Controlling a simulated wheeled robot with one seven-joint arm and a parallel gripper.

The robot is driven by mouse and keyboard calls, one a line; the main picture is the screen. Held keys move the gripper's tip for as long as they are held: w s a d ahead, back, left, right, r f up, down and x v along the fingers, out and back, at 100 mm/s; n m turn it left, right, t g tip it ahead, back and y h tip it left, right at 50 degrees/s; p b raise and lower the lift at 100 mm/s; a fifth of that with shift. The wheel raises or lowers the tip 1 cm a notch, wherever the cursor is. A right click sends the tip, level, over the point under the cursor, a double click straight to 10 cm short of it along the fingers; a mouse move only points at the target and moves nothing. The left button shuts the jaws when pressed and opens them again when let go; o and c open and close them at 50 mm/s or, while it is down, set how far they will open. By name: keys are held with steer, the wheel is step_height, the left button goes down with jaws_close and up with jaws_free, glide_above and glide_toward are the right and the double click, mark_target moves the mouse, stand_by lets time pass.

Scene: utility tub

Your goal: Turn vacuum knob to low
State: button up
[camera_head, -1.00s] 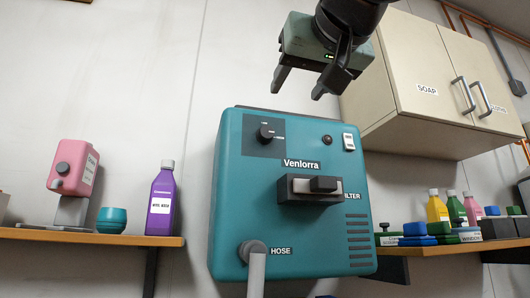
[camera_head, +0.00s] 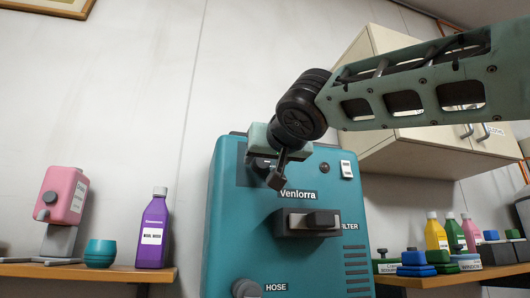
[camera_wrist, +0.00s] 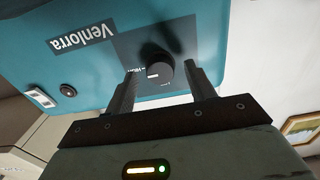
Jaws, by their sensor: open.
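The teal Venlorra vacuum unit (camera_head: 235,235) is mounted at the wall. Its round black knob (camera_wrist: 158,66) sits on a dark square panel at the unit's upper corner. In the wrist view the knob lies between the two fingertips of my gripper (camera_wrist: 160,72), with a gap showing on each side. The fingers are open and hold nothing. In the head view my gripper (camera_head: 272,180) is in front of the knob panel and hides most of the knob. The setting labels beside the knob are too small or covered to read.
The filter handle (camera_head: 310,222) juts out below. A purple bottle (camera_head: 153,230) stands on the left shelf. A cream cabinet (camera_head: 430,160) hangs behind my arm.

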steer(key=shift+w+a, duration=0.15)
steer(key=shift+w, duration=0.3)
steer(key=c, duration=1)
